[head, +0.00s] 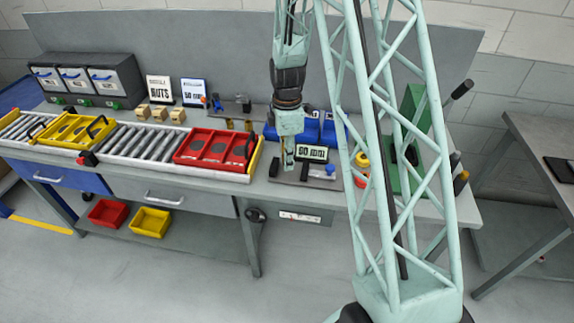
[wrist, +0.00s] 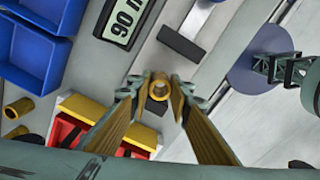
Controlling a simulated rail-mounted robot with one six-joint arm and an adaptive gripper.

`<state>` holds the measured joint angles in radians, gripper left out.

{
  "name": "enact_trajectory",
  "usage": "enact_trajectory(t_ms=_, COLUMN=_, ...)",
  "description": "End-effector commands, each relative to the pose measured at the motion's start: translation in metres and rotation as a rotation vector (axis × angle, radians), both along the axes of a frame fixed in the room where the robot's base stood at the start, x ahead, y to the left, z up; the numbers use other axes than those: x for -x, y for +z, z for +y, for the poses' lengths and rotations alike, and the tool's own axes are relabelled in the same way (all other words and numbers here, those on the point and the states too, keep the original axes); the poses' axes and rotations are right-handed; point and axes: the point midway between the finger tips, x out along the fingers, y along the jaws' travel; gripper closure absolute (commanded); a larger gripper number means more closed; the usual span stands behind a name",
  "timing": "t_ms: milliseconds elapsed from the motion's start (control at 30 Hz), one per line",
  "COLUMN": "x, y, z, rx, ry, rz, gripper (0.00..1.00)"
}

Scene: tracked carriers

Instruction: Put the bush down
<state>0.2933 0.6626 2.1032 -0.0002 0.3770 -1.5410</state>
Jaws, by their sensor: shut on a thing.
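In the wrist view, my gripper (wrist: 159,90) is shut on a brass bush (wrist: 158,87), a short hollow ring held between the fingertips. The bush cannot be made out in the head view. Other brass bushes stand on the bench, one (wrist: 16,108) at the left of the wrist view. Whether the held bush touches anything below is unclear.
The red carrier (head: 217,148) with round recesses sits on the roller track left of my gripper. A yellow carrier (head: 75,131) is further left. Blue bins (head: 308,130) stand behind. A dark block (wrist: 181,44) lies near the display. A green press (head: 413,108) stands right.

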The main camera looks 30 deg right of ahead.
Motion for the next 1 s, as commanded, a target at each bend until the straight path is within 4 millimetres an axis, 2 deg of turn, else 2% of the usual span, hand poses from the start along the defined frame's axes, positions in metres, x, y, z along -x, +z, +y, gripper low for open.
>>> enact_trajectory(t_ms=233, x=0.000, y=-0.021, z=0.000, rx=0.000, ry=0.000, rz=-0.001, gripper=0.94)
enact_trajectory(t_ms=800, x=0.000, y=-0.028, z=0.000, rx=0.000, ry=0.000, rz=-0.001, gripper=0.94)
enact_trajectory(t_ms=833, x=0.000, y=-0.028, z=0.000, rx=0.000, ry=0.000, rz=-0.001, gripper=0.81)
enact_trajectory(t_ms=1000, x=0.000, y=-0.027, z=0.000, rx=0.000, ry=0.000, rz=-0.001, gripper=0.68)
